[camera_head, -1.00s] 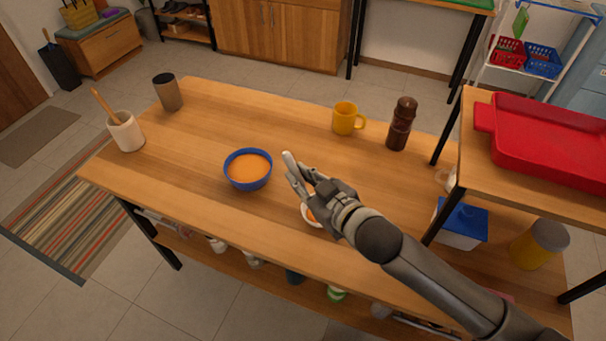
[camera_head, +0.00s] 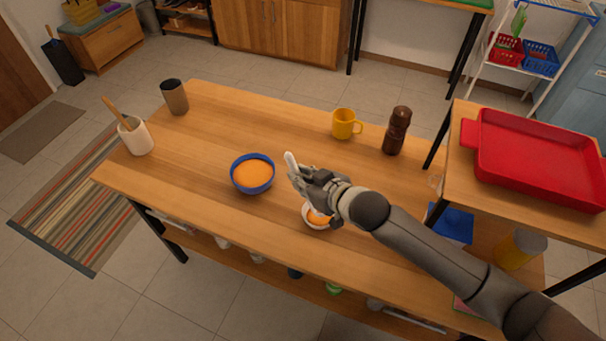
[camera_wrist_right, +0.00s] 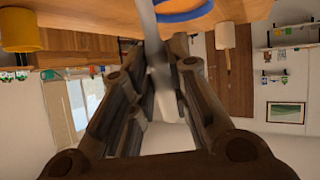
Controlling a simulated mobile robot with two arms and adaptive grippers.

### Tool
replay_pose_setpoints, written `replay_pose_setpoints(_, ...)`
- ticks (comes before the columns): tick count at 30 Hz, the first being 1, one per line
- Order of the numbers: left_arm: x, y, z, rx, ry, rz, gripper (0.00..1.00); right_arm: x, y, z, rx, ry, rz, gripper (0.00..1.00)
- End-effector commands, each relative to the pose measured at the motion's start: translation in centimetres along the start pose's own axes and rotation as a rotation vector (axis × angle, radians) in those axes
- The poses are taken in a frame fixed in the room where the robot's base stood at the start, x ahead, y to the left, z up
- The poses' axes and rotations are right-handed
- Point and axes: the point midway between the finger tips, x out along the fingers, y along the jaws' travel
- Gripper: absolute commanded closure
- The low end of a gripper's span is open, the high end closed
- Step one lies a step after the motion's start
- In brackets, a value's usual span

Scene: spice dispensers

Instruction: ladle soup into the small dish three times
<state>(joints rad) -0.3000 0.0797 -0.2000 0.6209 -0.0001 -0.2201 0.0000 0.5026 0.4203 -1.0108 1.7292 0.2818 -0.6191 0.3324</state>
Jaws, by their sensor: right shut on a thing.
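A blue bowl (camera_head: 252,174) of orange soup stands on the wooden table; its blue rim also shows in the right wrist view (camera_wrist_right: 185,12). A small white dish (camera_head: 316,224) with some orange soup in it stands to the right of the bowl, partly hidden by my right gripper. My right gripper (camera_head: 298,175) is between bowl and dish in the picture, above the table. It is shut on the pale ladle (camera_head: 290,161), whose grey shaft runs between the fingers in the right wrist view (camera_wrist_right: 147,35). The ladle's scoop is hidden. My left gripper is not in view.
A yellow mug (camera_head: 344,125) and brown mill (camera_head: 396,132) stand behind my right arm. A white utensil pot (camera_head: 136,138) and dark cup (camera_head: 174,98) are at the left. A red tray (camera_head: 535,155) sits on the raised shelf at right. The table's left middle is clear.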

Motion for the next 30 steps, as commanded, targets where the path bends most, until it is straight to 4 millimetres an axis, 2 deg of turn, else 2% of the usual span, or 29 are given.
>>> replay_pose_setpoints(1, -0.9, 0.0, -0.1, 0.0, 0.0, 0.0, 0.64, -0.1, 0.2, -0.6, 0.007, -0.012, -0.004, 1.0)
replay_pose_setpoints(14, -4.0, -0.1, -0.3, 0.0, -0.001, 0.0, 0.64, 1.9, 1.8, -1.1, 0.119, -0.184, -0.077, 1.0)
replay_pose_setpoints(23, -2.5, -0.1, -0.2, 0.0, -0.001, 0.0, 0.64, 4.2, 2.9, -0.4, 0.227, -0.347, -0.149, 1.0)
replay_pose_setpoints(30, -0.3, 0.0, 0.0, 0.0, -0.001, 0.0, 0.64, 5.7, 3.6, 0.2, 0.302, -0.463, -0.198, 1.0)
